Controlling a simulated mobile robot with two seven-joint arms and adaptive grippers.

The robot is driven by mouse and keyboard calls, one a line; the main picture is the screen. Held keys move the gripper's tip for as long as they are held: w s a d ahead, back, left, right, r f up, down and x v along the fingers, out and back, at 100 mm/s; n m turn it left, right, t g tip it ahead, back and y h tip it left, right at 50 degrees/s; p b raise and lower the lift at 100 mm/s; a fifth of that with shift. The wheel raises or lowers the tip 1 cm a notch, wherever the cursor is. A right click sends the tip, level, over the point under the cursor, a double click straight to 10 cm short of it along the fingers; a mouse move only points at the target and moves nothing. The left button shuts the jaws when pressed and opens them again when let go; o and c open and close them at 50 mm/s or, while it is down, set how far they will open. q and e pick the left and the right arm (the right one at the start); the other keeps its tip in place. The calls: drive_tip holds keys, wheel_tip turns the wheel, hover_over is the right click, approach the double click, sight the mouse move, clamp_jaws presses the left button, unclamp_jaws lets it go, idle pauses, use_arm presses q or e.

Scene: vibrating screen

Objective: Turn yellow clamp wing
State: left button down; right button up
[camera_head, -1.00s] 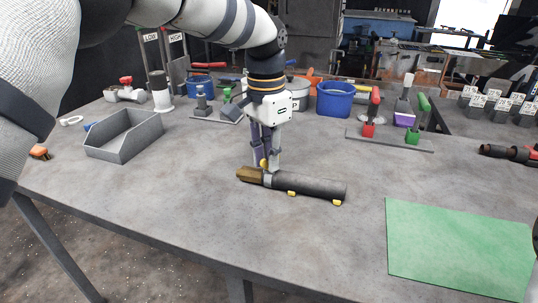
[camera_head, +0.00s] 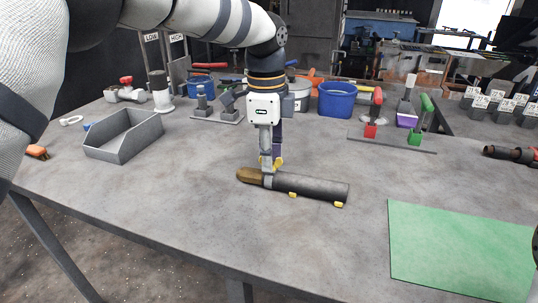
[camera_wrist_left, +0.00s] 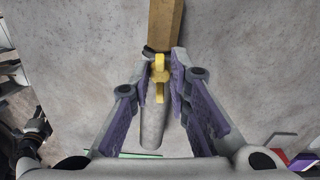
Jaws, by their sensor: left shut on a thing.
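A dark cylinder (camera_head: 310,186) with a brown end piece (camera_head: 250,175) lies on the grey table. A yellow clamp wing (camera_head: 278,163) stands up where the two join. In the left wrist view the yellow wing (camera_wrist_left: 159,72) sits between the fingertips, with the brown piece (camera_wrist_left: 165,22) above it and the grey cylinder (camera_wrist_left: 153,125) below. My left gripper (camera_head: 271,167) points down over the joint and is shut on the wing; its fingers partly cover it in the head view. It also shows in the left wrist view (camera_wrist_left: 162,62).
A grey open bin (camera_head: 124,136) stands to the left and a blue bucket (camera_head: 336,99) behind. Red-handled (camera_head: 373,112) and green-handled (camera_head: 421,120) clamps stand at the back right. A green mat (camera_head: 460,245) lies front right. The table around the cylinder is clear.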

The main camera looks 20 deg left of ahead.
use_arm(q)
drive_tip(key=shift+m, duration=0.7)
drive_tip(key=c, duration=1.5)
unclamp_jaws()
drive_tip(key=shift+a+r, duration=0.15)
drive_tip(key=shift+r, duration=5.8)
